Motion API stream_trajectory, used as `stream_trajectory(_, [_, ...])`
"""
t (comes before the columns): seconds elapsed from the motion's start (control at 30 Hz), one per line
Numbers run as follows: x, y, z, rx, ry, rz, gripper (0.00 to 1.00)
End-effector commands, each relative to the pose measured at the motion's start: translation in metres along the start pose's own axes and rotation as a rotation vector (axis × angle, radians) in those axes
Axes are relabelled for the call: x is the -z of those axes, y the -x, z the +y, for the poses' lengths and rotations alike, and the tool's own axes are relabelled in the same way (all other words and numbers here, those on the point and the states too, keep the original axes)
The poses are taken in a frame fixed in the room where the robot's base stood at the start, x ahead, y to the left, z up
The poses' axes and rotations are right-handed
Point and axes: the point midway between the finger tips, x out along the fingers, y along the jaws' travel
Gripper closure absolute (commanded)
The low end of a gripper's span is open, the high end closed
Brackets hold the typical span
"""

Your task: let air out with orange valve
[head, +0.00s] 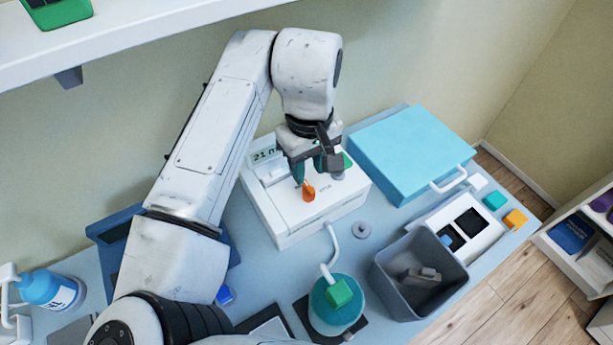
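The orange valve (308,191) is a small orange knob on the top face of a white box-shaped device (285,222) in the middle of the table. My gripper (310,170) hangs over the device, just above and behind the valve in the picture. Its dark green-tipped fingers look spread, with a gap between them and nothing held. One fingertip is very close to the valve; I cannot tell whether it touches. The device's display (264,155) reads "21" and a partly hidden unit. A green part (347,160) shows at the device's far right, partly behind the gripper.
A white tube (329,250) links the device to a teal round vessel (336,305) with a green top. A grey bin (418,280) stands at the right front. A blue case (412,150) lies at the back right. A blue bottle (48,290) stands far left.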

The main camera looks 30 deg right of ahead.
Motion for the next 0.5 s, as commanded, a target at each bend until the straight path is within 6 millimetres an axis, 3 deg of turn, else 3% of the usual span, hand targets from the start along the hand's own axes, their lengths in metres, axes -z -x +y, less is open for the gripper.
stream_trajectory(0.3, [0.000,-0.044,0.000,0.000,0.001,-0.002,0.64])
stream_trajectory(0.5, [0.000,-0.056,0.000,0.000,0.000,0.000,0.64])
